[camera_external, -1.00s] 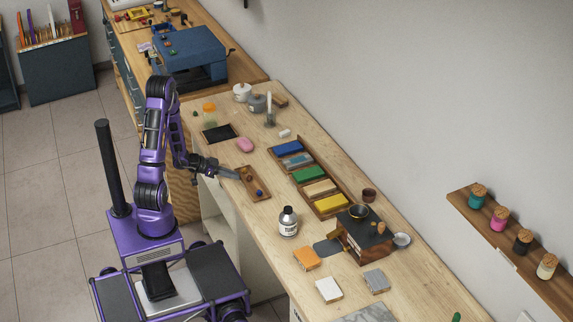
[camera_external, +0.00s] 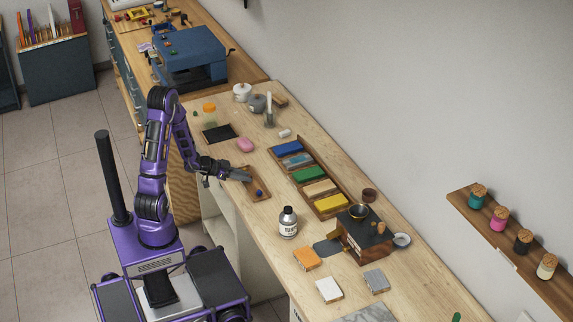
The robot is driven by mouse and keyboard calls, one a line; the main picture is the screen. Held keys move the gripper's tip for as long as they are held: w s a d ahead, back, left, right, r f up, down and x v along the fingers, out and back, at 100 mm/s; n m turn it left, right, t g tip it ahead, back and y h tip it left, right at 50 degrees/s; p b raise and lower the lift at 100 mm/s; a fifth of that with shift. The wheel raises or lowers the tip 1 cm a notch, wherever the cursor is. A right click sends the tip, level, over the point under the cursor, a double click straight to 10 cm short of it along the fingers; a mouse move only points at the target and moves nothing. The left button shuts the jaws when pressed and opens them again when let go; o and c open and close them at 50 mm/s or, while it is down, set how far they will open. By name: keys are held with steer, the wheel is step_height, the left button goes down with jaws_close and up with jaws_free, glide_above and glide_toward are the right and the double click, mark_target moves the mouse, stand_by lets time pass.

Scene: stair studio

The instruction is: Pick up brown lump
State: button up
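A small wooden tray (camera_external: 267,197) lies on the workbench near its left edge. A small dark blue lump (camera_external: 259,193) sits toward the tray's near end. My gripper (camera_external: 247,177) reaches in from the left, with its tips over or in the upper part of the tray. I cannot make out a brown lump there now; my gripper covers that part of the tray. At this size I cannot tell whether the fingers are open or shut, or whether they hold anything.
A pink lump (camera_external: 245,145) and a dark plate (camera_external: 219,133) lie beyond the tray. A long rack of coloured blocks (camera_external: 329,213) stands to its right. A labelled bottle (camera_external: 288,222) stands nearer. Bare wood lies between tray and bottle.

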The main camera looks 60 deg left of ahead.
jaws_close()
steer(key=shift+r, duration=0.15)
